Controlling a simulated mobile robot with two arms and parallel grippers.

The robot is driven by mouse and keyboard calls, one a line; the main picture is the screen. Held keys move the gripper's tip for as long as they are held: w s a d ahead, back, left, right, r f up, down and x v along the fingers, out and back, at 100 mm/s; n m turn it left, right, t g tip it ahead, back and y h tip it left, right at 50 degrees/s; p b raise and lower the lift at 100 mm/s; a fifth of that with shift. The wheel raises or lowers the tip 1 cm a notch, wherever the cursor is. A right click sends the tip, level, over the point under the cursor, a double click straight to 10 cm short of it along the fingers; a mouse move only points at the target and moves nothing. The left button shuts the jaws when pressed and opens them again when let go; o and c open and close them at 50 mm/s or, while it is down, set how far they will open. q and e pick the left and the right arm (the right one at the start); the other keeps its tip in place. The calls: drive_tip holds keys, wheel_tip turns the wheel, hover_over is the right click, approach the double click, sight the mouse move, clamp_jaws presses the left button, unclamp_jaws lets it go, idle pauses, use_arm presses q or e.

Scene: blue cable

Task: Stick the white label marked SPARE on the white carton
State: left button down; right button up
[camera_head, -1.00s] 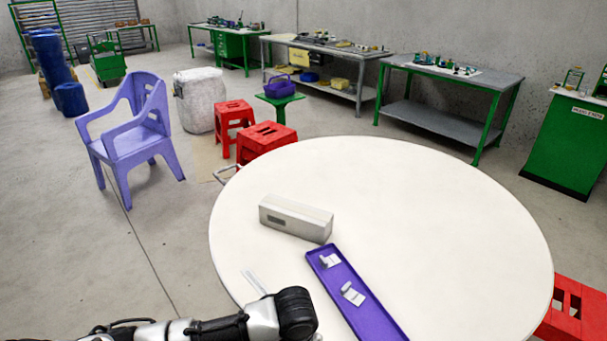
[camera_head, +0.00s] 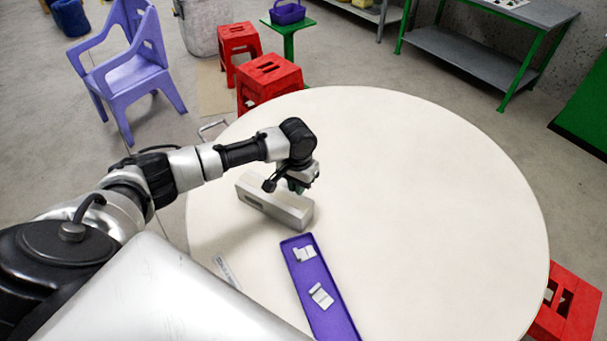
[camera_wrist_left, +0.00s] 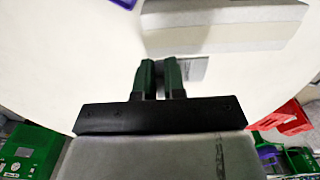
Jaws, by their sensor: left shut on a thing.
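The white carton (camera_head: 280,208) is a long pale box lying near the left part of the round table. It has a dark patch on its near side and shows in the wrist view (camera_wrist_left: 215,30). My left gripper (camera_head: 297,184) is above and behind the carton's right part. In the wrist view its green fingers (camera_wrist_left: 160,72) are close together, with a pale grey flat label (camera_wrist_left: 194,68) at their right side. The label's marking is not readable. The carton stands just beyond the fingers in that view; contact cannot be told. My right gripper is out of view.
A purple tray (camera_head: 334,322) with small white pieces (camera_head: 321,296) lies on the white round table (camera_head: 430,200). A narrow pale strip (camera_head: 226,268) lies left of it. The table's right side is clear. Red stools (camera_head: 269,80) and a lilac chair (camera_head: 125,70) stand beyond.

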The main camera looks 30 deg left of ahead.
sight(297, 209)
use_arm(q)
drive_tip(key=shift+s+f+b, duration=0.25)
drive_tip(key=shift+f+b, duration=0.1)
drive_tip(key=shift+b, duration=0.1)
drive_tip(key=shift+f+b, duration=0.3)
drive_tip(key=shift+b, duration=0.1)
wheel_tip(297, 209, down, 2)
drive_tip(key=b, duration=0.3)
drive_tip(key=shift+w+f, duration=0.1)
drive_tip(key=shift+f, duration=0.15)
drive_tip(key=shift+f+b, duration=0.35)
drive_tip(key=shift+f, duration=0.65)
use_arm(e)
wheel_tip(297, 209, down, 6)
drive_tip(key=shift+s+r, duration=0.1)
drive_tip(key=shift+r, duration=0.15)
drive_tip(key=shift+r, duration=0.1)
use_arm(q)
drive_tip(key=shift+f+p, duration=0.2)
drive_tip(key=shift+p, duration=0.25)
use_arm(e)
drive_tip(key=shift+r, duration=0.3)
use_arm(q)
drive_tip(key=shift+f+p, duration=0.3)
drive_tip(key=shift+f, duration=0.3)
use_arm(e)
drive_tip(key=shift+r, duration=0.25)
